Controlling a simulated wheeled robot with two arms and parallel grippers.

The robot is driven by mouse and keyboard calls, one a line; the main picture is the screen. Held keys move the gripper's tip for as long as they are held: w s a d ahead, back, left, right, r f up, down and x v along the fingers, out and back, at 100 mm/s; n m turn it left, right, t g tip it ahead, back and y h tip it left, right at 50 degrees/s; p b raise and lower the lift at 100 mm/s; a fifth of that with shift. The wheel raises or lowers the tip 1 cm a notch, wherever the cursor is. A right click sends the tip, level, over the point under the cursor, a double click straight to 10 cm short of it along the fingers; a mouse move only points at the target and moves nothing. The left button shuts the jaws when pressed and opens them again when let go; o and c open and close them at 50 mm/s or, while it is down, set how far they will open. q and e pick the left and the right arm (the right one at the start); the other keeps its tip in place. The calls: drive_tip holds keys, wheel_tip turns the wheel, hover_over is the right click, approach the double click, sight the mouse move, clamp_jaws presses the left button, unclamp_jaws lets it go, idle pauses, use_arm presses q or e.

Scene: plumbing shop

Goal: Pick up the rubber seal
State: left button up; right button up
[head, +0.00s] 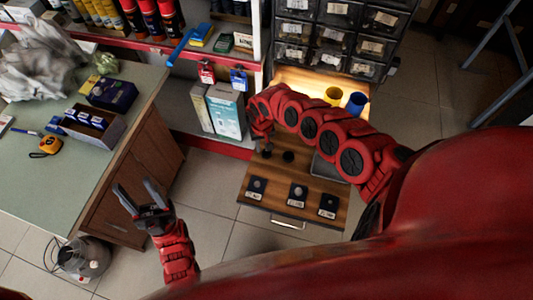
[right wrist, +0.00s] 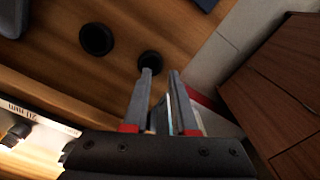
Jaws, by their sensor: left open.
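Two round black pieces, which look like rubber seals, lie on the brown wooden surface of a pulled-out drawer (head: 270,212). In the right wrist view one black seal (right wrist: 150,60) is just beyond the left fingertip, and the other seal (right wrist: 96,39) lies further left. One also shows in the head view (head: 288,156). My right gripper (right wrist: 160,71) is open, with a gap between its fingertips and no seal seen between them. Whether a finger touches the nearer seal I cannot tell. My left gripper (head: 140,200) is open and empty, beside the cabinet.
A green-topped counter (head: 60,185) is at left. Clear tiled floor lies before the drawer.

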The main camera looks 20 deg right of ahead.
wheel_tip(320, 180, down, 4)
drive_tip(key=shift+r+b, duration=0.1)
drive_tip(key=shift+b, duration=0.2)
drive_tip(key=shift+w, duration=0.1)
clamp_jaws()
